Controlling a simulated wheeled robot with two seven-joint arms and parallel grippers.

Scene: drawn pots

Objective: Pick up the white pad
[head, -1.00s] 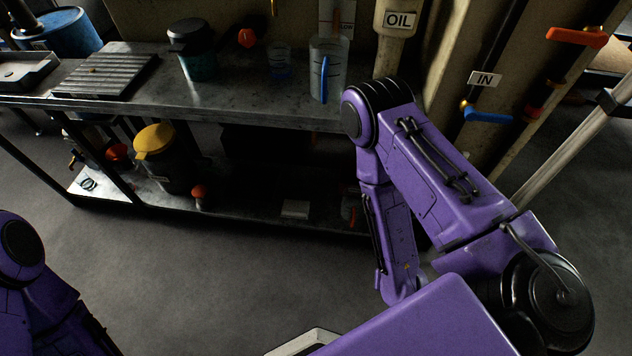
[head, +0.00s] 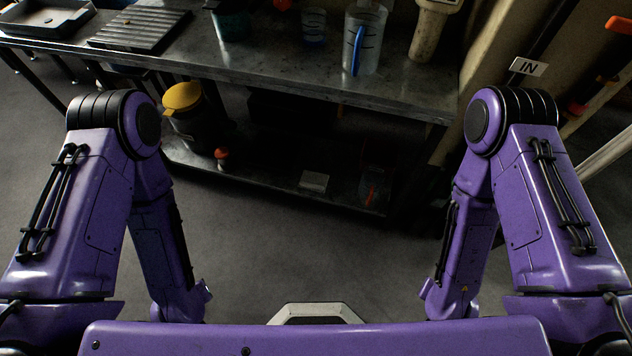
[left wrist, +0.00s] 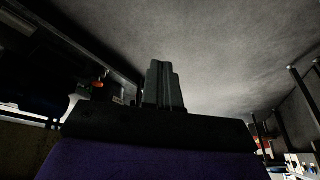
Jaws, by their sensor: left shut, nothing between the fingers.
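The white pad (head: 314,181) is a small, flat, pale block lying on the dark lower shelf (head: 262,190) of the metal bench in the head view. I cannot make it out in the left wrist view. My left gripper (left wrist: 165,82) shows in the left wrist view with its dark fingers together and nothing between them, apart from any object. In the head view both my arms hang down on either side, well short of the shelf, and neither gripper's fingers show. My right gripper is out of view.
The bench top (head: 280,75) holds a clear jug (head: 364,40) with a blue handle and a ridged tray (head: 138,28). On the lower shelf, a yellow-lidded container (head: 185,112) and an orange-topped item (head: 221,157) stand left of the pad. The floor (head: 300,260) before the shelf is clear.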

